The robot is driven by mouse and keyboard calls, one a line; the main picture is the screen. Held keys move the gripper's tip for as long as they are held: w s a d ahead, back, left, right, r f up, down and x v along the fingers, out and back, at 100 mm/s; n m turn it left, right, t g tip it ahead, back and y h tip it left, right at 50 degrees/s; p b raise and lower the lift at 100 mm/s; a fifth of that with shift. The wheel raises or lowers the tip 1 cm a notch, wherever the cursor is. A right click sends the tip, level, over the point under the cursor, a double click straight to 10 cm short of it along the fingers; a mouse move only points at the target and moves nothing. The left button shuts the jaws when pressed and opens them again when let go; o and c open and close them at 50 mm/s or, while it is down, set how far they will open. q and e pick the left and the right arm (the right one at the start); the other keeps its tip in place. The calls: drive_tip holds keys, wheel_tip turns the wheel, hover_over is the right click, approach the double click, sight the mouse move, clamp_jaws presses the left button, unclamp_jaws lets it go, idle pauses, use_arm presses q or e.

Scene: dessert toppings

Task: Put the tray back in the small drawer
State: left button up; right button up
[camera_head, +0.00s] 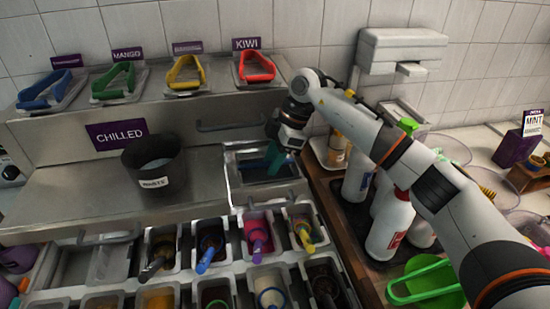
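My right gripper (276,158) points down over the small open drawer (233,192) at the right end of the steel counter. Its teal fingertips are partly hidden by its dark body, so I cannot tell whether they are apart or closed on something. A metal rim (256,150) shows at the drawer's opening, around and behind the fingers. I cannot tell whether this rim is a separate tray or the drawer's own edge. The inside looks dark and bluish. My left gripper is not in view.
A black waste bin (154,164) stands on the counter to the left. Topping tubs with coloured handles (257,240) sit in front. White bottles (390,225) stand under my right forearm. Tongs on small trays, including red ones (256,66), line the upper shelf. A towel dispenser (398,50) is behind.

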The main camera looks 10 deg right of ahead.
drive_tip(key=shift+w+d, duration=0.1)
drive_tip(key=shift+d, duration=0.25)
drive_tip(key=shift+w+d+r, duration=0.1)
drive_tip(key=shift+d+r, duration=0.05)
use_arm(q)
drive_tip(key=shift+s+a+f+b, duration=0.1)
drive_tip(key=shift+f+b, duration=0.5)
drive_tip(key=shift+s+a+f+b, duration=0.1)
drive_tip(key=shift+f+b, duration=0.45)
use_arm(e)
drive_tip(key=v, duration=1.1)
drive_tip(key=shift+r, duration=0.3)
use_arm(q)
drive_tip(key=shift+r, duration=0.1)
